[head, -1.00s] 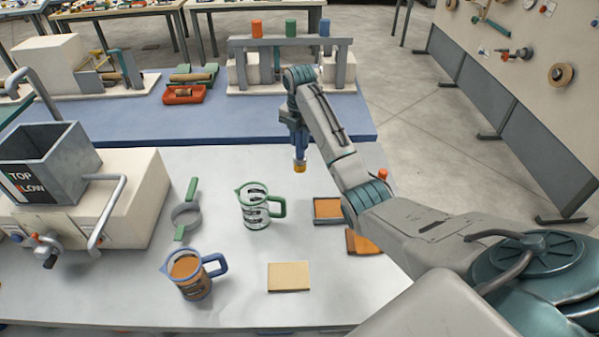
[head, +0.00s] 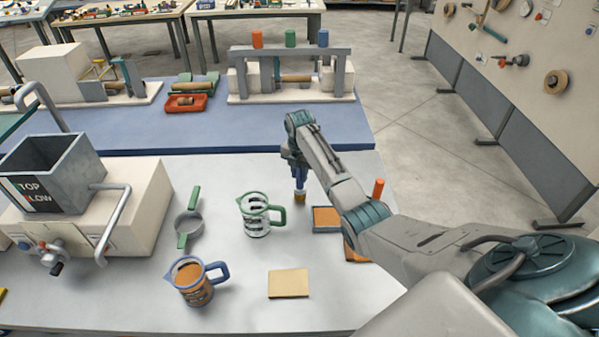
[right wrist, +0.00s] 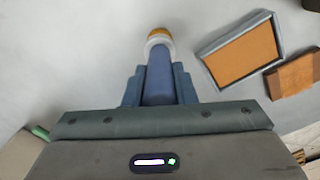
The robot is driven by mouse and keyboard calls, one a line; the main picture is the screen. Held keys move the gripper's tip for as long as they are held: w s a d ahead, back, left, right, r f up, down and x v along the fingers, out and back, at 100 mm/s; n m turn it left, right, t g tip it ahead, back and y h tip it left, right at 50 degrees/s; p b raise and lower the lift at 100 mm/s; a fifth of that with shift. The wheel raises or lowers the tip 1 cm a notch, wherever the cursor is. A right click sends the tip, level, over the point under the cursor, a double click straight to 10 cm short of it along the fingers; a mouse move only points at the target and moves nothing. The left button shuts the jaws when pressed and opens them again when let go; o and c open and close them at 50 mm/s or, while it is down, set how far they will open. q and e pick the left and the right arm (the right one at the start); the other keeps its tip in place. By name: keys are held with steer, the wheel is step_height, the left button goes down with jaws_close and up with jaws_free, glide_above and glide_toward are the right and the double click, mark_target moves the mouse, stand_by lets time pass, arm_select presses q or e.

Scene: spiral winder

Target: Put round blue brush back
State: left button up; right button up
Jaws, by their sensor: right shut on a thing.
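The round blue brush shows in the right wrist view as a blue round handle (right wrist: 159,78) with a pale collar and a yellowish tip. My right gripper (right wrist: 158,88) is shut on the handle, with a finger on each side. In the head view the brush's tip (head: 300,194) points down over the white table, to the right of the glass jug with the green handle (head: 256,216). I cannot tell whether the tip touches the table. My left gripper is not in view.
A tray with an orange-brown pad (head: 326,218) and an orange-brown block (head: 352,252) lie right of the brush. A blue-handled mug (head: 192,283), a tan board (head: 289,284) and a green-handled strainer (head: 188,222) are in front and left. A grey frame (head: 290,52) stands behind.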

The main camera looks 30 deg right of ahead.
steer(key=o, duration=1)
steer(key=shift+f, duration=0.1)
steer(key=shift+r, duration=0.5)
step_height(320, 180, up, 9)
steer(key=b, duration=0.3)
steer(key=shift+f+b, duration=0.15)
steer(key=shift+b, duration=0.2)
steer(key=shift+r+p, duration=0.8)
steer(key=shift+r, duration=0.1)
steer(key=shift+r+p, duration=0.35)
steer(key=shift+r, duration=0.15)
steer(key=shift+f, duration=0.1)
